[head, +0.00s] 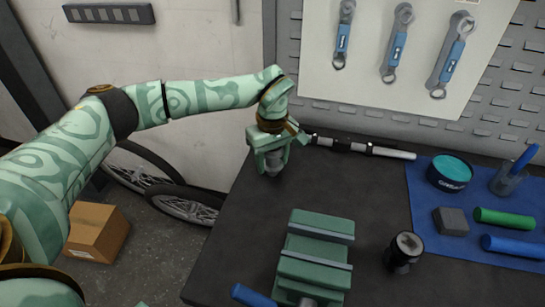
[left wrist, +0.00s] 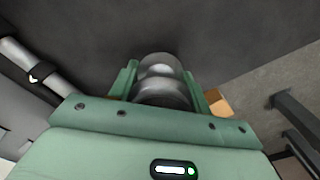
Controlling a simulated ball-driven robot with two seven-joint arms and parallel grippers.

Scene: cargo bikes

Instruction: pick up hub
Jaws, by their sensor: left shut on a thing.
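My left gripper (head: 271,165) points down at the far left corner of the dark workbench (head: 345,190). In the left wrist view, its two green fingers (left wrist: 166,92) are shut on the hub (left wrist: 160,78), a shiny silver, rounded metal piece with a narrower waist. In the head view the fingers hide most of the hub. It is at or just above the bench top; I cannot tell whether it touches. My right gripper is not in view.
A silver rod-like tool (head: 360,148) lies right beside the gripper. A green vise (head: 315,255) and a dark cylinder (head: 404,250) stand nearer. A blue mat (head: 425,205) holds a teal tin (head: 450,173), a grey block (head: 451,221) and rolls. Wrenches (head: 394,45) hang behind.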

